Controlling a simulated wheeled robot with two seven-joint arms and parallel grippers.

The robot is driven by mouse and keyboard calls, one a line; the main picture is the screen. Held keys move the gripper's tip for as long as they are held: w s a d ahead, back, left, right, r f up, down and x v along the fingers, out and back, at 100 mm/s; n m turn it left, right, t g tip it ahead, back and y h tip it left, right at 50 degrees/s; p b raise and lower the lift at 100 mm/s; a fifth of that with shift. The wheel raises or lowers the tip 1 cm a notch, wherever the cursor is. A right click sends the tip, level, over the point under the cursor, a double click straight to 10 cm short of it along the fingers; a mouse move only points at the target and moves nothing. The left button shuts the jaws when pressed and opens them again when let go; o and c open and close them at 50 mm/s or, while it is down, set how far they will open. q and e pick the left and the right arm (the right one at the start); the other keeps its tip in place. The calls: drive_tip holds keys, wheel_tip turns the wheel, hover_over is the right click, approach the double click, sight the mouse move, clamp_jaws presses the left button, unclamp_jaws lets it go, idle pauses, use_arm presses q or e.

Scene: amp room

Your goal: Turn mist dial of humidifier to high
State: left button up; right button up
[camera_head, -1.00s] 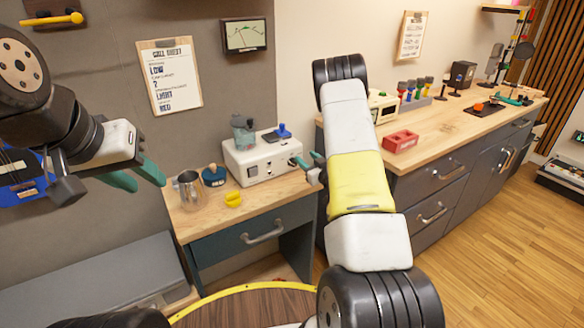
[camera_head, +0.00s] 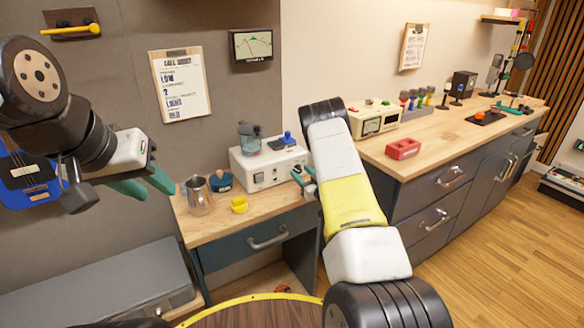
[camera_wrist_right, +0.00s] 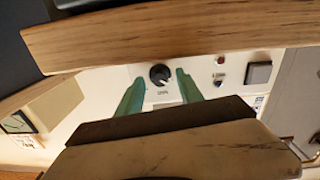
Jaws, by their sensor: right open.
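The humidifier is a white box (camera_head: 262,171) with a clear tank (camera_head: 250,142) and a blue part (camera_head: 288,138) on top, on the small desk. My right gripper (camera_head: 303,177) is at its right front end. In the right wrist view, the open green fingers (camera_wrist_right: 157,92) stand either side of a black round dial (camera_wrist_right: 159,75) with a white pointer mark on a white panel, with gaps visible. The label by the dial is too small to read. My left gripper (camera_head: 147,184) is open and empty, left of the desk.
On the desk (camera_head: 215,225) stand a metal jug (camera_head: 198,195), a blue item (camera_head: 221,181) and a yellow item (camera_head: 239,205). A long counter (camera_head: 440,140) holds a red block (camera_head: 403,149) and a cream meter box (camera_head: 376,118). A call sheet (camera_head: 181,86) hangs on the wall.

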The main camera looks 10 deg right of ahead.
clamp_jaws()
